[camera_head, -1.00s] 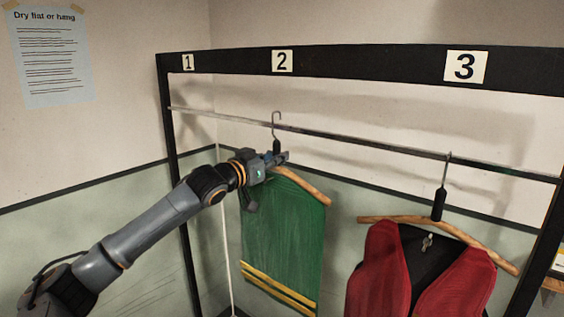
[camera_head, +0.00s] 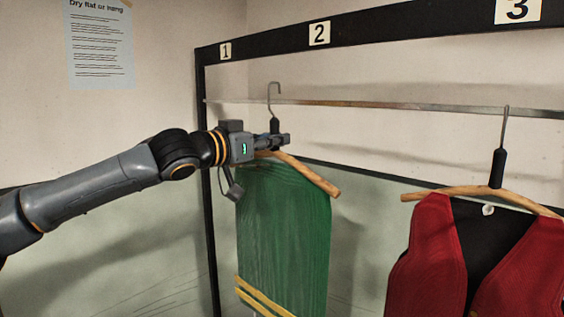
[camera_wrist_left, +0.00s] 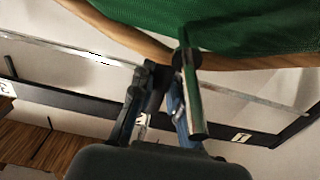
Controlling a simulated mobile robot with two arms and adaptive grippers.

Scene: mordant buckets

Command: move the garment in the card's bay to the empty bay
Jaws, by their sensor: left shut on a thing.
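My left gripper (camera_head: 284,140) is shut on the dark neck of a wooden hanger (camera_head: 318,180) that carries a green garment (camera_head: 285,225) with yellow stripes near its hem. The metal hook (camera_head: 274,92) rises above the rail (camera_head: 400,105) in the picture, between signs 1 (camera_head: 226,51) and 2 (camera_head: 319,34). I cannot tell if it touches the rail. A red vest (camera_head: 430,255) with a dark lining hangs under sign 3 (camera_head: 517,9). The left wrist view shows the gripper (camera_wrist_left: 158,90) at the hanger neck, with green cloth (camera_wrist_left: 230,25) above. My right gripper is not in view.
The black rack frame (camera_head: 207,190) has a left post close behind my left forearm in the picture. A printed sheet (camera_head: 100,45) is on the wall at left. A gap of bare rail lies between the green garment's hook and the red vest's hook.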

